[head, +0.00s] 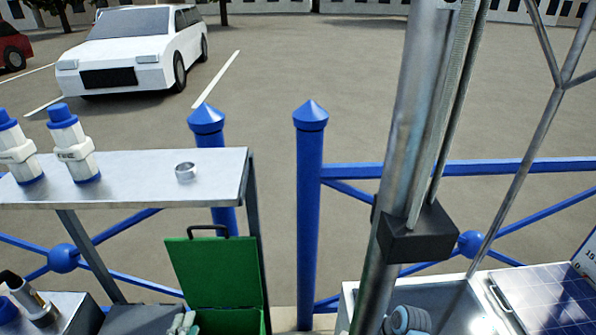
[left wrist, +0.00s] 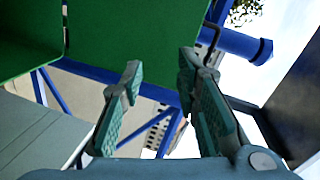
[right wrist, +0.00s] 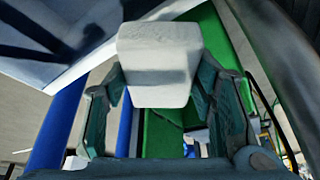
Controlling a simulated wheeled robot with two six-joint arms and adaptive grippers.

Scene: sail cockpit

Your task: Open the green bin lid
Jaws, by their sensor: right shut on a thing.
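The green bin (head: 262,322) stands low in the middle of the head view. Its green lid (head: 213,272) is raised upright, with a dark handle (head: 208,231) on its top edge. The lid's green face fills the upper left of the left wrist view (left wrist: 120,40). My left gripper (head: 183,322) is in front of the lid, low in the head view. Its fingers (left wrist: 158,85) are apart with nothing between them. My right gripper (right wrist: 158,85) is shut on a white block (right wrist: 160,62), with green surfaces behind it.
A grey shelf (head: 120,194) left of the bin carries white and blue bottles (head: 72,142) and a metal ring (head: 186,172). A thick metal mast (head: 412,120) with a black block (head: 419,232) stands right. A solar panel (head: 550,300) lies at lower right. Blue railing posts (head: 310,200) stand behind.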

